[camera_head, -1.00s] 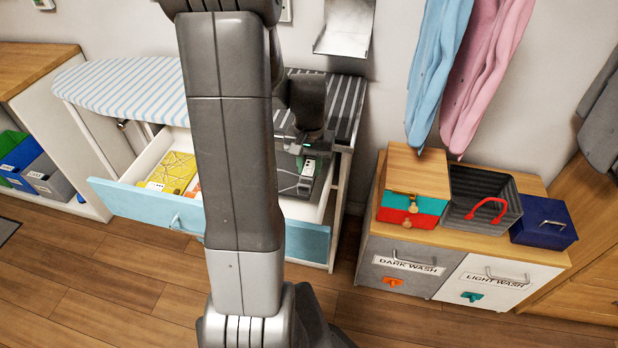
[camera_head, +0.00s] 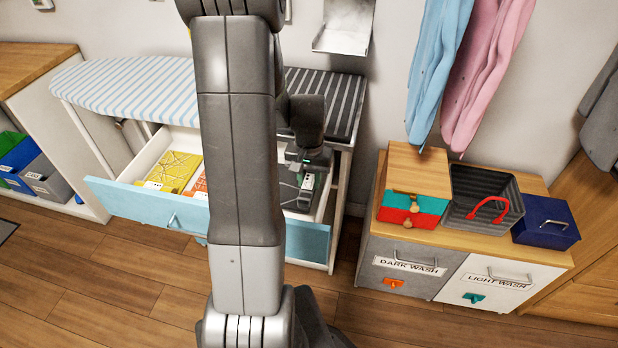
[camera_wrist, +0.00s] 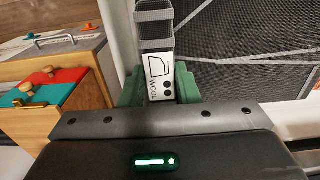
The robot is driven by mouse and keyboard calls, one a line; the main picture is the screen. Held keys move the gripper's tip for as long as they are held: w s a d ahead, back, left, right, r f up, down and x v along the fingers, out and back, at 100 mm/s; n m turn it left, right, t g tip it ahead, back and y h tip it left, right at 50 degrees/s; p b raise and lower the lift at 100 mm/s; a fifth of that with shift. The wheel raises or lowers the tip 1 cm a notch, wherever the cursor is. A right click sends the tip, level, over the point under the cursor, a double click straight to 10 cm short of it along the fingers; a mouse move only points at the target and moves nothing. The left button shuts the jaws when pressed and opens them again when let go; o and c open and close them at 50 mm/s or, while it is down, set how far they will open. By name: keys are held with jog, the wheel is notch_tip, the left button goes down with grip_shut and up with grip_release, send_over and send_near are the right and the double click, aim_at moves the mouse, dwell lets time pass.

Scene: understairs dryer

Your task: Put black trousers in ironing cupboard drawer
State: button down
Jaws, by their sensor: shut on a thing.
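My gripper (camera_head: 308,172) is at the right part of the open blue-fronted drawer (camera_head: 130,200), partly behind my arm. In the wrist view, its green fingers (camera_wrist: 160,88) are shut on a white tag (camera_wrist: 158,75) marked WOOL, with a grey strap above it. A dark, flat folded piece with thin pale lines, which looks like the black trousers (camera_wrist: 250,75), lies beyond the tag. In the head view my arm hides much of it. I cannot tell whether it rests on the drawer floor.
A yellow folded piece (camera_head: 172,171) and an orange one (camera_head: 200,186) lie in the drawer left of the gripper. The striped ironing top (camera_head: 130,88) is above. A wash cabinet with boxes (camera_head: 420,255) stands to the right.

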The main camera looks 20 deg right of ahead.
jog(key=c, duration=1.1)
grip_release()
jog(key=shift+r, duration=0.1)
notch_tip(320, 180, up, 13)
jog(key=p, duration=0.2)
jog(key=shift+p, duration=0.3)
